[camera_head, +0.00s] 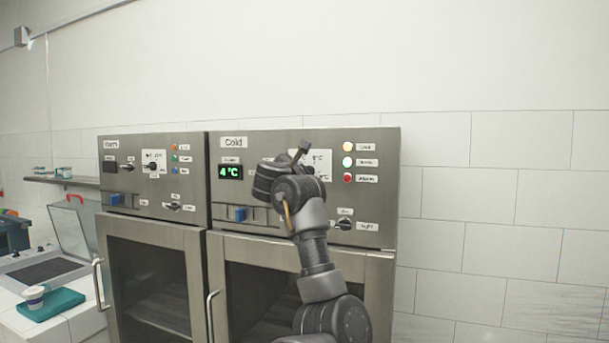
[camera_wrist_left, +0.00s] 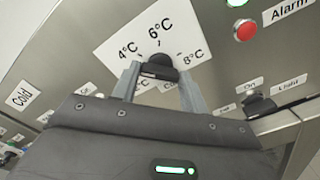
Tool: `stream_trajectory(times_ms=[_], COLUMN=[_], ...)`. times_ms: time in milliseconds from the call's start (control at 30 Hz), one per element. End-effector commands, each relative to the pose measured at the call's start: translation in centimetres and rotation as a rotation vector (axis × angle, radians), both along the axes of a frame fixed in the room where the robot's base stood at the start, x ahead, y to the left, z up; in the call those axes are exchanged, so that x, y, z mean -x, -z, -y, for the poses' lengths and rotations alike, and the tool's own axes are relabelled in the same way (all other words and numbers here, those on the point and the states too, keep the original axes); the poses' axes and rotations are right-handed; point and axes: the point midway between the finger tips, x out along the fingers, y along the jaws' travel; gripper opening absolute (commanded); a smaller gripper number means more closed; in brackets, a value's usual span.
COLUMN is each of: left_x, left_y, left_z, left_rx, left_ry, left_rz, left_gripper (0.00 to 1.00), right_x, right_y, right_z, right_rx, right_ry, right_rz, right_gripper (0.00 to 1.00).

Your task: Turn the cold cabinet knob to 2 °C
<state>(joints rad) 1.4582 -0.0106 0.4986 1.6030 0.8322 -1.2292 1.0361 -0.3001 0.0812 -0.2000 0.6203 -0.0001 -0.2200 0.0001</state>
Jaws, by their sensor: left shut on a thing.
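The cold cabinet (camera_head: 270,140) has a green display (camera_head: 230,172) reading 4 °C. Its white dial plate (camera_head: 325,160) is partly covered by my left arm in the head view, and the knob is hidden there. In the left wrist view the dark knob (camera_wrist_left: 156,66) sits below the 6°C mark of the dial plate (camera_wrist_left: 130,38), with 4°C to the left and 8°C to the right. My left gripper (camera_wrist_left: 160,80) is shut on the knob, one finger on each side. In the head view my left gripper (camera_head: 280,182) is against the panel. The knob's exact pointing is unclear.
A red lamp (camera_wrist_left: 244,30) and a lower switch (camera_wrist_left: 259,105) are near the dial. The warm cabinet (camera_head: 155,140) stands to the left, with a blue slider (camera_head: 116,199) and knobs. A cup (camera_head: 35,294) on a teal tray (camera_head: 55,304) is at far left.

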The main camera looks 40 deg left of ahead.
Motion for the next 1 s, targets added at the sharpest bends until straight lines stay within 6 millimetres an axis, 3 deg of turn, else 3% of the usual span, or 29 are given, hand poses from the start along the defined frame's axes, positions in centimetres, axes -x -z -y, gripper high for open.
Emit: stream_trajectory(times_ms=[600,1000], left_x=[-0.1,-0.1], left_y=[0.3,0.3], left_z=[0.1,0.1], left_rx=[0.531,0.724], left_ry=[0.004,0.002], left_rz=[0.185,0.249], left_gripper=[0.21,0.21], right_x=[0.0,0.0], right_y=[2.8,3.9], right_z=[-0.2,-0.2], right_rx=[-0.003,-0.003], right_ry=[0.001,0.001], right_rz=[-0.001,-0.001], right_gripper=[0.3,0.3])
